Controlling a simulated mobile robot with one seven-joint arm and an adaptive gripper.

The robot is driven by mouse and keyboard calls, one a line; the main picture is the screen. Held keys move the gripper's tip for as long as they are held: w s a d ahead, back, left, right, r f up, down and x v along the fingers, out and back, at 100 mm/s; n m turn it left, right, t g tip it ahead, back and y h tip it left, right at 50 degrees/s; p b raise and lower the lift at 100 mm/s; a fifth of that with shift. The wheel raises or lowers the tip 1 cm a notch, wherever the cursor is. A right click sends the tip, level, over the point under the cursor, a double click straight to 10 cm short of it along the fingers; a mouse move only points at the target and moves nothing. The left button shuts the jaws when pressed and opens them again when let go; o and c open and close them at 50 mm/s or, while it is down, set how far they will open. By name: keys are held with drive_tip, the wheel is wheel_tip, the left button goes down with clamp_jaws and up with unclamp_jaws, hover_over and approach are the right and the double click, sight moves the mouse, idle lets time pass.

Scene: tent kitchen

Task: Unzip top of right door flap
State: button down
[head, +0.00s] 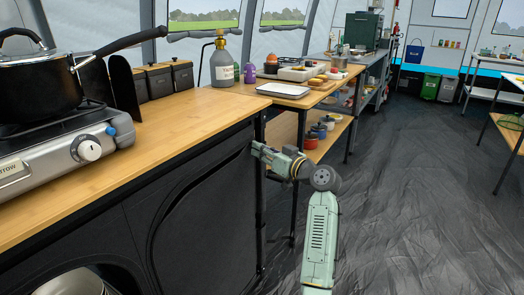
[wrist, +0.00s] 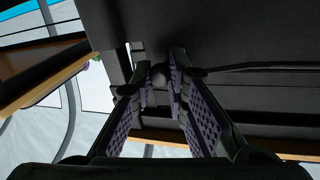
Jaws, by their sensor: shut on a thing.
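The right door flap (head: 205,210) is black fabric on the front of the kitchen unit, with a curved zip line (head: 185,183) along its top and left side. The flap looks closed. My gripper (head: 256,150) is at the flap's upper right corner, just below the worktop edge. In the wrist view, my gripper (wrist: 160,72) has its two ribbed fingers closed around a small dark rounded piece, the zip pull (wrist: 158,74). A dark zip line (wrist: 260,66) runs right from it across the black fabric. The pull is hidden in the head view.
The wooden worktop (head: 190,118) lies above the flap, with a stove (head: 60,150) and a black pot (head: 40,75) at left. A second table (head: 285,90) with a white tray (head: 282,90) stands beyond. The dark floor at right is clear.

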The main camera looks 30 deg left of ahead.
drive_tip(key=c, duration=1.5)
unclamp_jaws()
drive_tip(key=shift+w, duration=0.1)
drive_tip(key=v, duration=1.2)
